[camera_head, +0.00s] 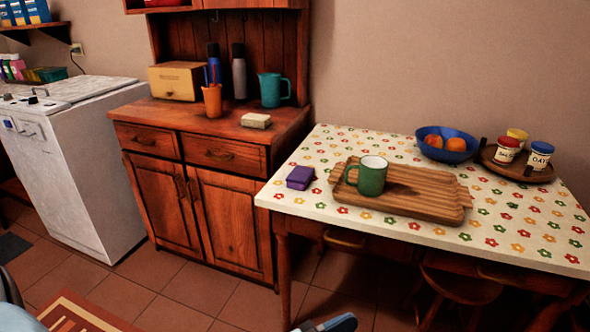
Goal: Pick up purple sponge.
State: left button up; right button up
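A small purple sponge (300,177) lies on the flowered tabletop (330,205), near its left edge. It is just left of a wooden tray, with a small gap between them. Nothing touches or covers the sponge. I cannot make out either gripper in the head view. A blue and dark piece, perhaps part of my arm, shows at the bottom edge, well below the table. A pale blue part shows at the lower left corner.
The wooden tray (432,205) holds a green mug (371,176). Behind it are a blue bowl (444,153) with orange fruit and a round tray with several jars. A wooden cabinet (229,220) stands left of the table. A stool (462,287) is under the table.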

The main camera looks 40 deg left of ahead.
aim_at(301, 177)
jog(key=i+j, duration=0.15)
jog(key=j, duration=0.2)
jog(key=i+j, duration=0.2)
jog(key=j, duration=0.15)
jog(key=i+j, duration=0.15)
jog(key=j, duration=0.2)
jog(key=i+j, duration=0.15)
jog(key=j, duration=0.15)
jog(key=i+j, duration=0.15)
jog(key=j, duration=0.2)
